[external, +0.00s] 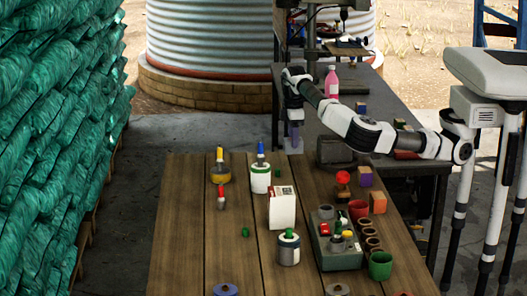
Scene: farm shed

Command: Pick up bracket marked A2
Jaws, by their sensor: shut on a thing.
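My gripper (294,119) points down at the left end of my outstretched arm, beyond the far edge of the wooden table. It is shut on a small purple piece (295,134), which hangs below it, apart from the wooden table. The piece is too small for me to tell whether it is a bracket, and I cannot read any A2 marking on it. No other bracket can be made out for certain.
The wooden table (180,245) holds several cans, a white carton (282,208), a grey-green box (338,252), cups and small blocks. A dark workbench (300,152) with a pink bottle (331,82) stands behind. Stacked green sacks (55,130) line the left.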

